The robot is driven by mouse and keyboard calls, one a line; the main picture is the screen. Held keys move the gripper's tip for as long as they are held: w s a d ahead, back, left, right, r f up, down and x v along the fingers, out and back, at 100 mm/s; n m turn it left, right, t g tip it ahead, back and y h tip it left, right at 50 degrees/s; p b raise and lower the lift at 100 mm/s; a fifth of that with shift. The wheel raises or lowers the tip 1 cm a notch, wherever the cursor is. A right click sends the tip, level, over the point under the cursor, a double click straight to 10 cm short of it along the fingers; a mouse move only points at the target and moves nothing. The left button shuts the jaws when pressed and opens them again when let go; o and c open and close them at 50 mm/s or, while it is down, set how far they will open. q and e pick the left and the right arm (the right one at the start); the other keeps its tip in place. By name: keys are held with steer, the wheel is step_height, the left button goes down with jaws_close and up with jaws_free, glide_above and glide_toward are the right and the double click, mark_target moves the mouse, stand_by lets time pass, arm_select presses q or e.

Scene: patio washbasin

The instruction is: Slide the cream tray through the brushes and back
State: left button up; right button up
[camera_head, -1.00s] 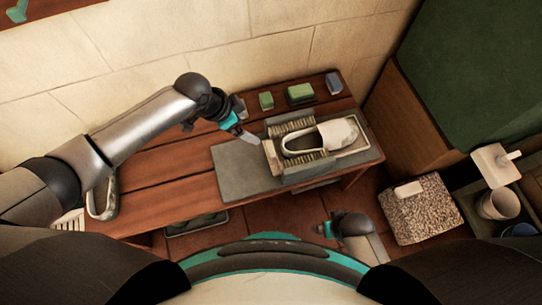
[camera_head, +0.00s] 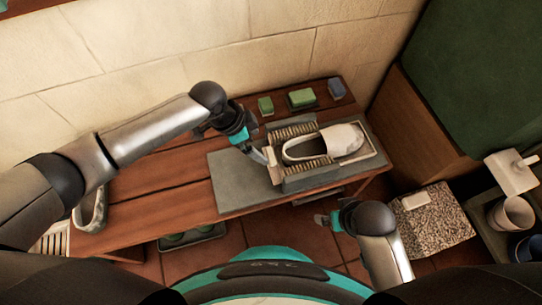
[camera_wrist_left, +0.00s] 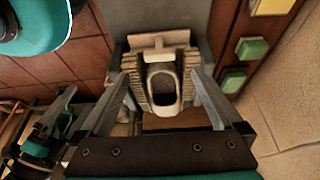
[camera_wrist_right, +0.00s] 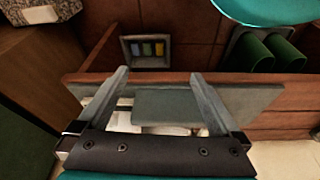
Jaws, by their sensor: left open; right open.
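The cream tray (camera_head: 373,149) lies on a grey base (camera_head: 233,186) on the wooden bench, with a white slip-on shoe (camera_head: 340,141) on it. Its upright cream end plate (camera_head: 273,166) faces left. Brush rows stand on both sides, the far brush (camera_head: 292,132) and the near brush (camera_head: 307,167). My left gripper (camera_head: 263,158) is open, its fingertips close to the end plate; contact cannot be told. The left wrist view shows the end plate (camera_wrist_left: 158,42), and the shoe (camera_wrist_left: 163,84) between the open fingers. My right gripper (camera_head: 322,220) is open and empty before the bench's front edge.
A small green block (camera_head: 265,106), a larger green block (camera_head: 302,98) and a blue block (camera_head: 337,89) stand along the bench's back. A speckled block (camera_head: 432,220) and a white cup (camera_head: 511,213) are at right. The bench's left part is mostly clear.

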mark_target(270, 155)
arm_select(q)
steer(key=b+x, duration=0.4)
steer(key=x, duration=0.3)
steer(key=shift+f, duration=0.15)
arm_select(e)
step_height(270, 155, up, 8)
steer(key=r+t, duration=0.1)
arm_select(q)
steer(key=shift+b+x, duration=0.5)
steer(key=shift+x, duration=0.3)
steer(key=shift+d+f, duration=0.15)
steer(key=shift+f, duration=0.2)
arm_select(e)
steer(key=shift+w+a+f+t+y, duration=0.25)
steer(key=shift+w+a+t+y, duration=0.15)
steer(key=shift+w+a+t, duration=0.55)
steer(key=shift+w+a+f+t+y, duration=0.25)
steer(key=shift+w+a+t+y, duration=0.15)
steer(key=shift+w+a+t, duration=0.5)
steer(key=shift+w+d+g, duration=0.15)
steer(key=shift+g, duration=0.1)
arm_select(q)
jaws_close()
